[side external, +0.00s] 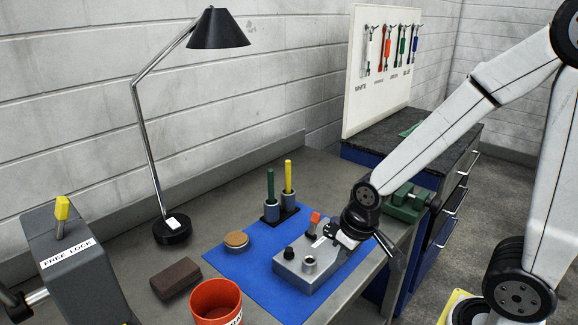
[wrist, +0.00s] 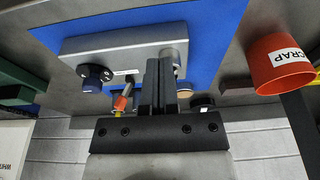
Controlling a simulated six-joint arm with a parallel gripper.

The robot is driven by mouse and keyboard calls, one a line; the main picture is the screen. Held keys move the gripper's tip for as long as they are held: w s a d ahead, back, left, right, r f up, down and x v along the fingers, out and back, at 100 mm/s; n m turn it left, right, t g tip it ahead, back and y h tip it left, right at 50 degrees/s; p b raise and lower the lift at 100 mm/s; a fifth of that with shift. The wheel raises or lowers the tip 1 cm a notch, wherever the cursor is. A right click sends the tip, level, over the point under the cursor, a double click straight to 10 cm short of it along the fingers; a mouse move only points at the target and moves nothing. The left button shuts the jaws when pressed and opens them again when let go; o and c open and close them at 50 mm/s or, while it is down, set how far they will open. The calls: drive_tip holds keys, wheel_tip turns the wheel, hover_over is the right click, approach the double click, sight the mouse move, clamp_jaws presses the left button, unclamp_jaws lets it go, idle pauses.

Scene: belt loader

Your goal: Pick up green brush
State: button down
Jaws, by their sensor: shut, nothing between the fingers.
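Several brush-like tools with coloured handles hang on the white board in the side external view; a green one (side external: 402,46) hangs near the right end, small in the picture. My gripper (wrist: 160,66) is low over the bench at the grey box (side external: 312,268), well below and away from the board. Its two dark fingers are together in the wrist view, with nothing between them. They overlap the grey box's edge in that view; I cannot tell if they touch it. The green tool does not show in the wrist view.
The grey box carries knobs and an orange-tipped lever on a blue mat (side external: 228,262). A holder with green and yellow sticks (side external: 288,177), a tan disc (side external: 236,239), a brown block (side external: 176,278), an orange scrap cup (side external: 215,301) and a lamp (side external: 173,231) stand around. A green vise (side external: 404,205) is right.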

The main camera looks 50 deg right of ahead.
idle(0.3)
drive_tip(key=shift+c, duration=2.2)
unclamp_jaws()
drive_tip(key=n+t+y, duration=0.1)
drive_tip(key=n+y, duration=0.2)
drive_tip(key=n, duration=0.5)
approach(271, 170)
drive_tip(key=x, duration=0.4)
drive_tip(key=shift+w+a+f, duration=0.15)
drive_tip(key=shift+f, duration=0.2)
drive_tip(key=shift+x, duration=1.3)
